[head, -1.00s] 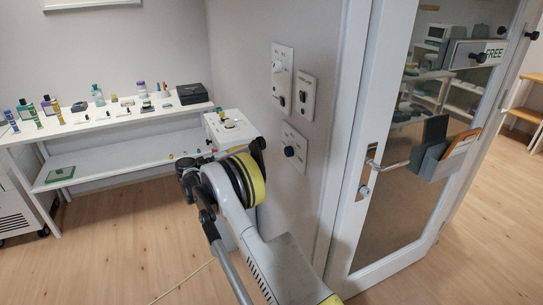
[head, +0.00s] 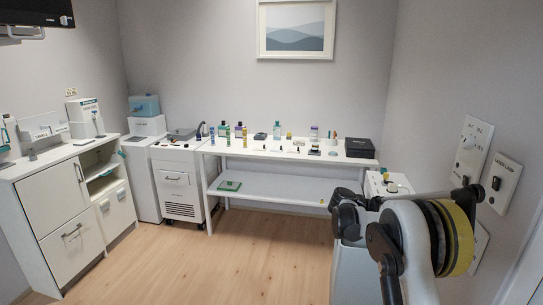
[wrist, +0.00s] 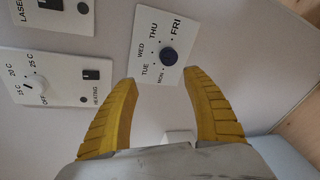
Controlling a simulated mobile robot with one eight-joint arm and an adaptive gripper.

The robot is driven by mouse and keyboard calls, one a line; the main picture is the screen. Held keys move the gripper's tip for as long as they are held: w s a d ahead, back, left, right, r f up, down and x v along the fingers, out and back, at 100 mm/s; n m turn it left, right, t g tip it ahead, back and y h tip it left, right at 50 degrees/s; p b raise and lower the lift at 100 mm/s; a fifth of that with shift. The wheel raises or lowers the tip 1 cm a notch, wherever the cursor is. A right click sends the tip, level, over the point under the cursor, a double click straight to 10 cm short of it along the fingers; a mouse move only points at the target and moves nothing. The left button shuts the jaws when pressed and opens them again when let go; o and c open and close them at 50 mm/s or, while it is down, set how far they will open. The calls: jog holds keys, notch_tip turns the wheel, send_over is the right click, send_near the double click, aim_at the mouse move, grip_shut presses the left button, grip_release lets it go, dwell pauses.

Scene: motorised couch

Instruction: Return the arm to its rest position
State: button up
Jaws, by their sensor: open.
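My gripper (wrist: 158,77) shows in the wrist view with its two yellow fingers spread apart and nothing between them. Just beyond the fingertips is a white wall plate (wrist: 147,48) marked with weekdays, with a dark round knob (wrist: 168,56) on it. The fingers look apart from the knob, though the depth of the gap is hard to judge. In the head view my arm is bent at the lower right, close to the right wall, and it hides my gripper's fingers and part of the wall plates.
A heating dial plate (wrist: 50,77) and a laser plate (wrist: 58,12) are beside the weekday plate. A white table (head: 282,151) with bottles and a black box (head: 359,147) stands at the back. Cabinets (head: 75,205) are at left. The wooden floor (head: 200,262) is clear in the middle.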

jog(key=s+a+r+t+y, duration=0.3)
jog(key=s+a+r+y, duration=0.1)
jog(key=s+a, duration=0.25)
jog(key=s+a+r+t+y, duration=0.25)
jog(key=s+a, duration=0.25)
jog(key=s, duration=0.3)
jog(key=s+a+f+m+t+y, duration=0.3)
jog(key=s+a+y, duration=0.5)
jog(key=s+a, duration=0.8)
notch_tip(320, 180, down, 2)
jog(key=shift+s+a+f+t, duration=0.15)
jog(key=shift+s+a+t, duration=0.25)
jog(key=shift+s, duration=0.8)
jog(key=shift+y, duration=0.25)
